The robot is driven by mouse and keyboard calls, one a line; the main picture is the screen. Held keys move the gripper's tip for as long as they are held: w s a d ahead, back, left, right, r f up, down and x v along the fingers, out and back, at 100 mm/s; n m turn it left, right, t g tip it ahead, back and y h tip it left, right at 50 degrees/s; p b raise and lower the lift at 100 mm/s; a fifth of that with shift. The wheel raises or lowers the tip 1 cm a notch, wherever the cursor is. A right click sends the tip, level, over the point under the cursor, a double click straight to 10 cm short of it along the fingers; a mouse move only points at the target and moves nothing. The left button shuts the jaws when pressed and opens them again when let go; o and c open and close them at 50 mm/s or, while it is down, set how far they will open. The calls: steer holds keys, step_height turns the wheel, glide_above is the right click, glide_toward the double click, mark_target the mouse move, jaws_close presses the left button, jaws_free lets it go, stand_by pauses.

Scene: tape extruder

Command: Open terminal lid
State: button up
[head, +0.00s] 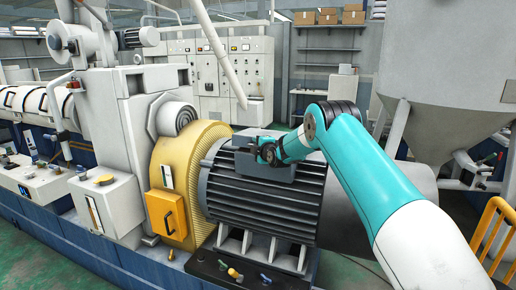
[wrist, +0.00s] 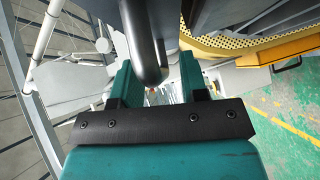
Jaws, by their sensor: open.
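The terminal box with its grey lid (head: 240,141) sits on the upper side of the dark ribbed motor (head: 255,207) in the head view. My gripper (head: 268,154) is at the box's upper edge and hides part of it. In the wrist view the teal fingers of my gripper (wrist: 158,72) are spread apart. A dark grey rounded edge (wrist: 148,55), which looks like part of the lid or box, shows between the fingers. I cannot tell whether the fingers touch it. Whether the lid is raised is unclear.
A yellow perforated guard (head: 205,140) with a yellow handled box (head: 167,214) stands left of the motor. A large grey hopper (head: 440,75) is on the right, above a yellow railing (head: 494,225). Small valves (head: 234,274) stand in front of the motor.

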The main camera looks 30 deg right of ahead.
steer(key=shift+s, duration=0.1)
steer(key=s+a+r+b, duration=0.2)
steer(key=s+b, duration=0.4)
steer(key=s, duration=1.1)
steer(key=shift+r+b, duration=0.2)
steer(key=shift+b, duration=0.2)
